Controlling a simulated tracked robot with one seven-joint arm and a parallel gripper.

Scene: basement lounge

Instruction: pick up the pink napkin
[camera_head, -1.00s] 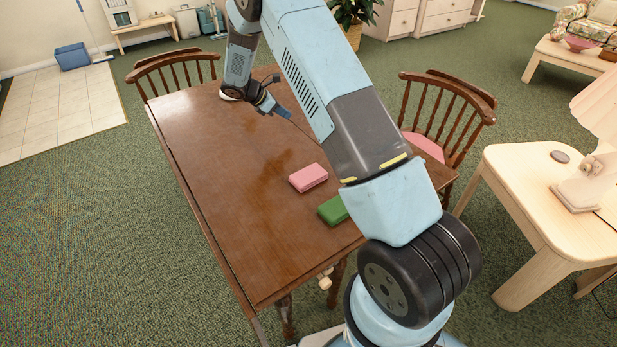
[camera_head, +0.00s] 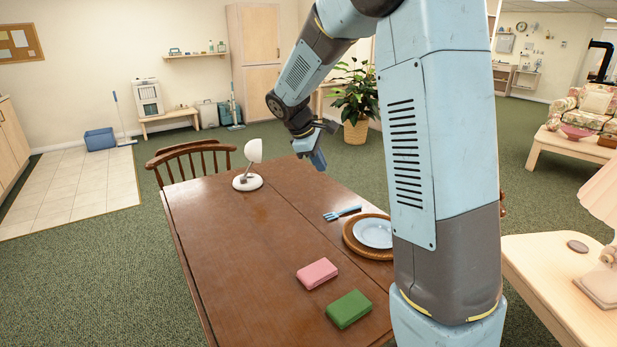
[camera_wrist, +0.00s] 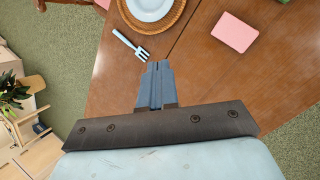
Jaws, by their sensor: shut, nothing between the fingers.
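The pink napkin (camera_head: 317,273) is a small folded block lying flat on the brown wooden table (camera_head: 235,265). It also shows at the upper right of the wrist view (camera_wrist: 234,32). My gripper (camera_head: 318,162) hangs above the far right part of the table, well apart from the napkin. Its blue fingers (camera_wrist: 157,66) are together with nothing between them in the wrist view. A green folded block (camera_head: 349,309) lies beside the napkin, on its near right side.
A light blue plate (camera_head: 373,232) sits on a round woven mat (camera_head: 353,242) at the table's right. A blue fork (camera_head: 343,212) lies beyond it. A white lamp (camera_head: 248,181) stands at the far left end. A wooden chair (camera_head: 191,157) is behind. The table's left side is clear.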

